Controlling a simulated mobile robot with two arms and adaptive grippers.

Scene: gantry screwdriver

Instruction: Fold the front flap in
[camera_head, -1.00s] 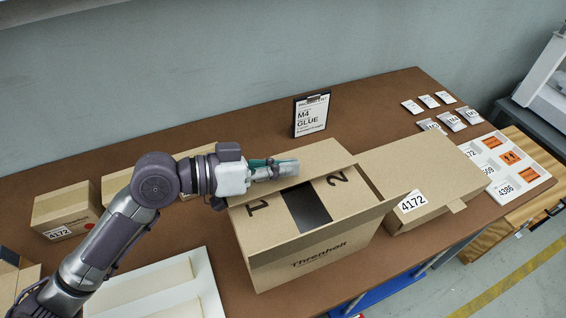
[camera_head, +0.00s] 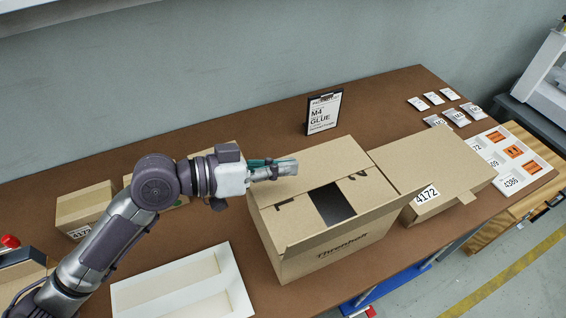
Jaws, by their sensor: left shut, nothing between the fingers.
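The large cardboard box (camera_head: 320,262) marked Threnhalt stands at the middle of the table. Its back flap (camera_head: 310,168) lies inward over the top and covers most of the side flaps, leaving only bits of their printed numbers. A dark gap (camera_head: 333,203) shows the inside. The front flap (camera_head: 345,222) runs along the near top edge; it is not folded over the gap, and its exact tilt is hard to tell. My left gripper (camera_head: 286,168) is shut and empty, above the back left part of the top; contact cannot be told. My right gripper is not in view.
A flatter box labelled 4172 (camera_head: 440,175) stands close on the right. A clipboard sign (camera_head: 323,112) stands behind. A white tray (camera_head: 243,292) lies at the front left, and smaller boxes (camera_head: 88,205) stand at the left. Bare table lies behind the box.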

